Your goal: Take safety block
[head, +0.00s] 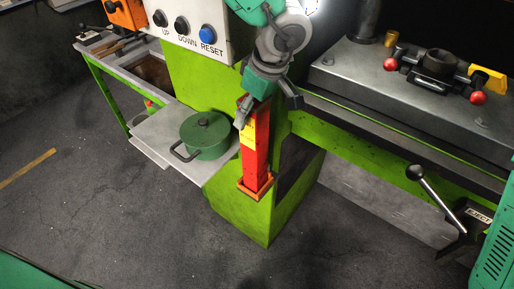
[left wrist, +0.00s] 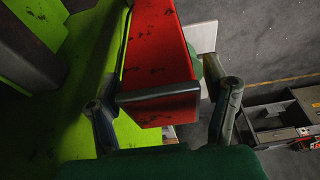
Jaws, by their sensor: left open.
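The safety block is a tall red block (head: 257,150) with a yellow label, standing upright in an orange holder (head: 255,188) on the green press frame. My left gripper (head: 266,102) is at its upper end, coming from above, with its fingers apart. In the left wrist view the red block (left wrist: 160,45) lies between the two spread fingers (left wrist: 163,118), and a dark bar crosses it near its end. I cannot tell whether either finger touches the block. My right gripper is not in view.
A green lidded pot (head: 207,136) stands on a grey side shelf (head: 160,135) left of the block. A control box (head: 200,30) with UP, DOWN and RESET buttons is above. The press bed (head: 400,85) and an eject lever (head: 440,195) are at right. Front floor is clear.

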